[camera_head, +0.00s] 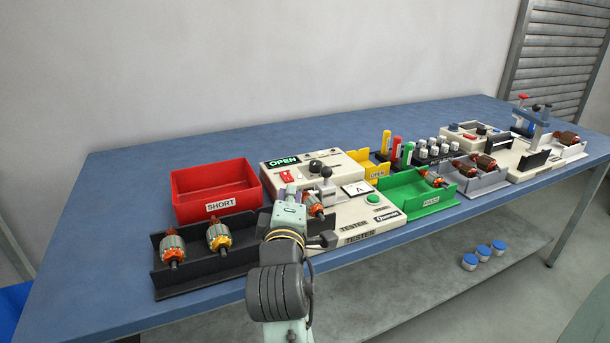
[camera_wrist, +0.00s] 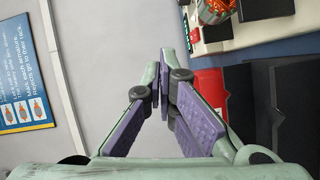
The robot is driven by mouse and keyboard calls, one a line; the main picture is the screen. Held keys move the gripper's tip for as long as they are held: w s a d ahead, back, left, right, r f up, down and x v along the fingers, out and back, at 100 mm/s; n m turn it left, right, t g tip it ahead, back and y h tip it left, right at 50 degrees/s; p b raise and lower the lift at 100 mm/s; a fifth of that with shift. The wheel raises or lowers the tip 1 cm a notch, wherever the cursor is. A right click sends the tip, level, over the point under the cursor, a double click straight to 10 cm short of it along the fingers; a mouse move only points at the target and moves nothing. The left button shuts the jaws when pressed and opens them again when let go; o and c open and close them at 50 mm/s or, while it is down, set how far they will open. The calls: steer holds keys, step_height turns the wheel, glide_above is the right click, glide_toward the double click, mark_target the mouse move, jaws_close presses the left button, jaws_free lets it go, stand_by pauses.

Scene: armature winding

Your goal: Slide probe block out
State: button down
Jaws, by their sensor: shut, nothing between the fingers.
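The tester (camera_head: 352,218) is a cream unit on the blue bench, with an armature (camera_head: 314,204) set in it beside my gripper. A small grey block with a dark knob (camera_head: 317,168), which looks like the probe block, stands at the tester's back, just beyond that armature. My gripper (camera_head: 289,190) is in front and left of it, apart from it as far as I can tell. In the wrist view my gripper (camera_wrist: 165,78) has its purple-padded fingers together at the tips, with nothing between them. An armature (camera_wrist: 214,10) shows at the top of that view.
A red SHORT bin (camera_head: 215,188) is behind left. A black tray (camera_head: 210,262) with armatures is left of my gripper. A green tray (camera_head: 418,196), a yellow OPEN tray (camera_head: 373,169) and a grey tray (camera_head: 484,183) stand to the right. The bench's far left is clear.

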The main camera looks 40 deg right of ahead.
mark_target(326, 168)
steer(key=p+x, duration=0.1)
steer(key=x, duration=0.2)
steer(key=s+d+p+x, duration=0.1)
steer(key=x, duration=0.3)
steer(key=d+p+x, duration=0.1)
steer(key=p+x, duration=0.1)
steer(key=x, duration=0.1)
steer(key=shift+s+d+f, duration=0.1)
steer(key=shift+d+f, duration=0.1)
steer(key=shift+s+d+f, duration=0.2)
steer(key=shift+d, duration=0.3)
steer(key=d, duration=0.2)
steer(key=s+d+b, duration=0.1)
steer(key=d, duration=0.1)
